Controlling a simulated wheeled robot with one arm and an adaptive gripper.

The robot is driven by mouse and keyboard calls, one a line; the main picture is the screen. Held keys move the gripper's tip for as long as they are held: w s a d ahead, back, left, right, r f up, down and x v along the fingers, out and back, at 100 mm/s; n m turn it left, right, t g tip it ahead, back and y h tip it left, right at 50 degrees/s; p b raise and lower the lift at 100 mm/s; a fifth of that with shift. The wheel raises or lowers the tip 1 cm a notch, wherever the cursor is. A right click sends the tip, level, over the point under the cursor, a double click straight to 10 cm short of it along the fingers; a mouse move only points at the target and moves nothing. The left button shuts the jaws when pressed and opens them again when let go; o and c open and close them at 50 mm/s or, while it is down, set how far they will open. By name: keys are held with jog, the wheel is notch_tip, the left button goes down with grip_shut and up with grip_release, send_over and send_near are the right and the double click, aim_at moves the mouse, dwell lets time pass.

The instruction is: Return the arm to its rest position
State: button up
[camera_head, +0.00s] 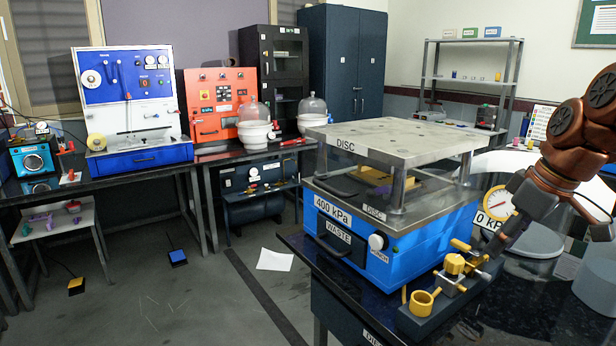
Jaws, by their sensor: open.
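My arm (570,150), copper-brown with dark joints, enters at the right edge and is bent, with its end angled down to the left. My gripper (497,244) is open.
A blue press (345,240) with a steel top plate (410,140) stands left of my gripper. A round gauge (499,201) is just behind it. A yellow ring holder (422,302) sits in front.

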jog(key=s+a+f+m+g+h+p, duration=0.1)
jog(key=s+a+f+p, duration=0.1)
jog(key=s+a, duration=0.35)
jog(key=s+a+f+g+p, duration=0.1)
jog(key=s+a+f+p, duration=0.1)
jog(key=a, duration=0.7)
jog(key=s+a+f+m+g+p, duration=0.1)
jog(key=s+f+m+p, duration=0.1)
jog(key=s+f, duration=0.3)
jog(key=s+a+f+m+g+h+p, duration=0.1)
jog(key=s+f, duration=0.4)
jog(key=s, duration=0.7)
jog(key=shift+s+a+f+m+g+p, duration=0.15)
jog(key=shift+a+f+m+g+p, duration=0.25)
jog(key=shift+a+m, duration=0.55)
jog(key=shift+d+r+m, duration=0.1)
jog(key=shift+d+m, duration=0.15)
